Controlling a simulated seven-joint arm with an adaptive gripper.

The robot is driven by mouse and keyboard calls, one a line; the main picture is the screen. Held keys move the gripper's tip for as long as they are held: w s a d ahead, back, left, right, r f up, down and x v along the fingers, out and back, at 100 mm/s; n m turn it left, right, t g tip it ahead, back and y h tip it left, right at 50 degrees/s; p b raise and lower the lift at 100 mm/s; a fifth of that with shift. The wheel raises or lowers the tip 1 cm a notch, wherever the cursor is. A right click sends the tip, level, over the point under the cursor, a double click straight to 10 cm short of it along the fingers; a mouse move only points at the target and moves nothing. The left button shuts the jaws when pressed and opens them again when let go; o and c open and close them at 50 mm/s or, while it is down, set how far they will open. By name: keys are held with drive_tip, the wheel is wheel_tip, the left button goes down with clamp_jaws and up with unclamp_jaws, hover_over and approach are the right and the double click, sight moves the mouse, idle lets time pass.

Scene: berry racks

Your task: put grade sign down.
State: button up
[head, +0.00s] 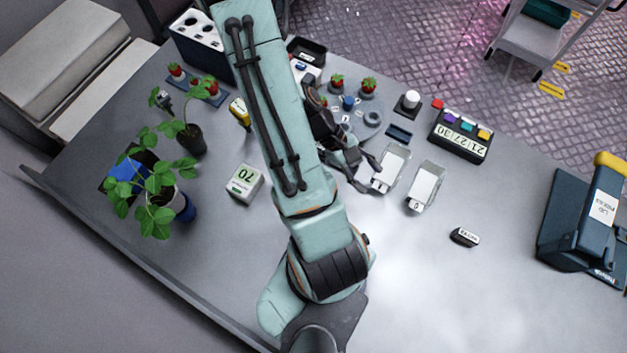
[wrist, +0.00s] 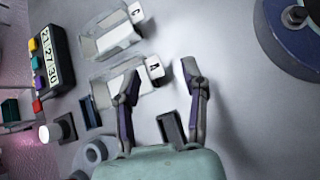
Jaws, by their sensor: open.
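My gripper (wrist: 161,72) is open, its two fingers spread apart low over the table. In the head view my gripper (head: 366,175) is partly behind my arm, left of the two clear trays. A small dark block (wrist: 171,129) shows between the finger bases in the wrist view. It looks like a sign, but no writing shows, and whether it touches a finger I cannot tell. In the head view a small black sign (head: 464,236) with a white lettered label lies alone on the table, right of and below the trays. Which one is the grade sign I cannot tell.
Two clear trays (head: 390,168) (head: 425,186) with tags lie beside my gripper. A dark box with coloured buttons (head: 460,136) is behind them. A blue machine (head: 590,225) stands right. The front right table is clear.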

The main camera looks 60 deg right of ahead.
drive_tip(key=w+a+r+t, duration=0.4)
drive_tip(key=w+a+r, duration=0.2)
drive_tip(key=w, duration=0.4)
drive_tip(key=w+a+r+n+t, duration=0.2)
drive_tip(key=w+a+r+t, duration=0.1)
drive_tip(key=a+r, duration=0.5)
drive_tip(key=a, duration=0.3)
drive_tip(key=shift+w+a+t+y, duration=0.15)
drive_tip(key=shift+t+y, duration=0.15)
drive_tip(key=shift+y, duration=0.1)
drive_tip(key=shift+o, duration=0.6)
drive_tip(key=shift+n+t, duration=0.5)
drive_tip(key=shift+n, duration=0.3)
drive_tip(key=a+r, duration=0.1)
drive_tip(key=s+a+r, duration=0.1)
drive_tip(key=a, duration=0.1)
drive_tip(key=s+a+r, duration=0.1)
drive_tip(key=shift+s+a, duration=0.2)
drive_tip(key=shift+s, duration=0.05)
